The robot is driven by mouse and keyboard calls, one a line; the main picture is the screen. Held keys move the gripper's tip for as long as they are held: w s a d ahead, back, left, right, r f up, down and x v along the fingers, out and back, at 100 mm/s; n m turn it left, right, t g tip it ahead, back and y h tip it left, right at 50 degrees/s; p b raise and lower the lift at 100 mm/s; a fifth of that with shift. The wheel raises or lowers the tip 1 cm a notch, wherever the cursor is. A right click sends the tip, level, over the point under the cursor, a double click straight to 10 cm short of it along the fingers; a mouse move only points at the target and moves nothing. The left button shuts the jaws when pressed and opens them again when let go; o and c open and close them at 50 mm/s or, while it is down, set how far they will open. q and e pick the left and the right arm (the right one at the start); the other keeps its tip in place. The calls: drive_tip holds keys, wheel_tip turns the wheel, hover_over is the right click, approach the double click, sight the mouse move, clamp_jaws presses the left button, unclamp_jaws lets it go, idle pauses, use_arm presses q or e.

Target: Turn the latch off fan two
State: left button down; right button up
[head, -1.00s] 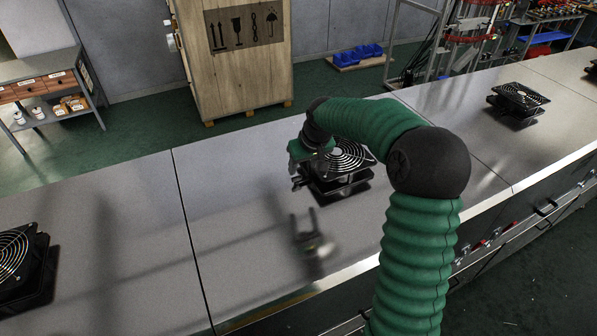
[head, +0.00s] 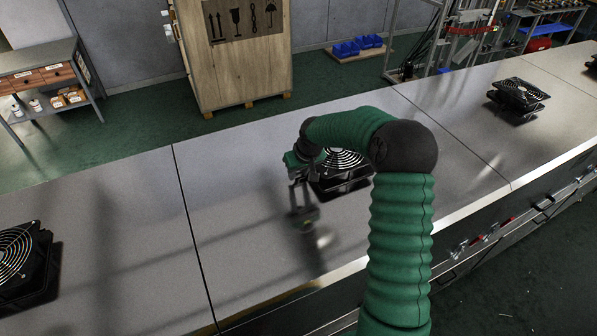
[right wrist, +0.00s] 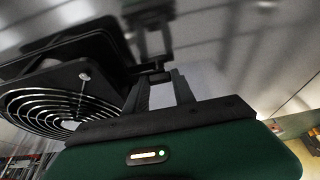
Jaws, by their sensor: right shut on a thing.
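A black fan with a metal ring grille (head: 345,160) stands on the grey bench top in the middle of the head view, partly hidden by my right arm. It fills the left of the right wrist view (right wrist: 60,105). My right gripper (head: 296,182) is at the fan's left side. In the right wrist view its dark fingers (right wrist: 160,78) are shut on a small black part that sticks out beside the fan's housing, seemingly the latch (right wrist: 158,66). Its exact shape and angle are hard to tell. My left gripper is in neither view.
Other fans stand on the bench (head: 120,230): one at the left (head: 22,268), one further right (head: 518,95). A wooden crate (head: 240,60), a shelf table (head: 45,75) and blue bins (head: 357,45) are behind.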

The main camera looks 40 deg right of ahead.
clamp_jaws()
